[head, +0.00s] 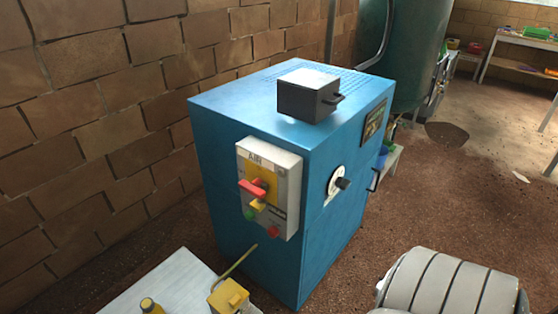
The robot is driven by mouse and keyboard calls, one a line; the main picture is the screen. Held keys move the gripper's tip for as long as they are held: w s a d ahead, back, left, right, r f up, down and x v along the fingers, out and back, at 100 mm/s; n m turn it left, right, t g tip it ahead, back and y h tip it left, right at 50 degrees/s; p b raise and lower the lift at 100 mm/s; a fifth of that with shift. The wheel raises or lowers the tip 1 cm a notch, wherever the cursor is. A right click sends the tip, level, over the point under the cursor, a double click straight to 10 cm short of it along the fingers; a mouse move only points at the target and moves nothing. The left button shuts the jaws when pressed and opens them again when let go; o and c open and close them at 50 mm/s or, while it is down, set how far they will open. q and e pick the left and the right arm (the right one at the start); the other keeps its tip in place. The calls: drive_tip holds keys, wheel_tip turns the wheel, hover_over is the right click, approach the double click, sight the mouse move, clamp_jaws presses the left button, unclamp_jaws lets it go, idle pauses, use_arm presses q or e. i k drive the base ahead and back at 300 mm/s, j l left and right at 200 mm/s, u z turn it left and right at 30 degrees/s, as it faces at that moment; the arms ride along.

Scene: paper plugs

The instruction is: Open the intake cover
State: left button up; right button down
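A blue cabinet (230,110) stands on the floor near the brick wall. On its top sits a small dark box-shaped cover (297,98) with a pale upper face and a handle (332,99) on its right side. It looks like the intake cover and appears shut, lying flush on the cabinet top. Neither of my grippers shows in the head view, so nothing is seen touching the cover.
A control panel (290,168) with a red lever, and a round dial (338,184), project from the cabinet. A grey ribbed rounded body (440,285) fills the bottom right. A pale table (165,285) is at bottom left. Brown floor to the right is mostly clear.

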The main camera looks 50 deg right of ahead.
sight(296, 91)
drive_tip(key=z, duration=1.8)
